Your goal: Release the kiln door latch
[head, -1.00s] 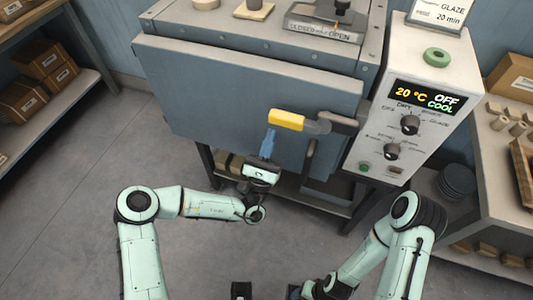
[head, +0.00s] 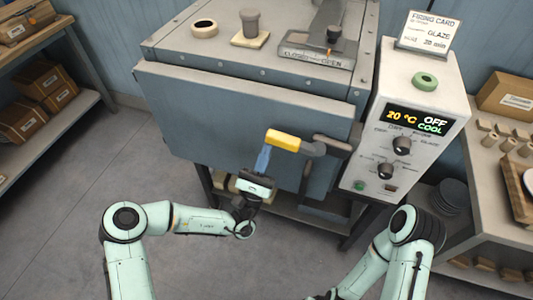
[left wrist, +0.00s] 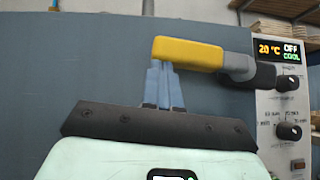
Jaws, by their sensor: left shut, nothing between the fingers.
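The kiln door (head: 210,105) is a blue-grey panel and looks closed. The latch has a yellow grip (head: 283,140) on a grey arm (head: 314,148) that runs right to a dark bracket on the door's right side. My left gripper (head: 264,155) has its blue fingers together, pointing up at the left end of the yellow grip. In the left wrist view the fingertips (left wrist: 159,66) lie just under the yellow grip (left wrist: 187,53), with nothing held; contact is hard to tell. My right arm shows at lower right, but its gripper is out of the frame.
A control panel (head: 401,143) right of the door reads 20 °C, OFF, COOL. A vent slider (head: 316,53) sits on the kiln top. Shelves with boxes (head: 40,90) stand at left, and a side table (head: 480,200) at right. The floor in front is clear.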

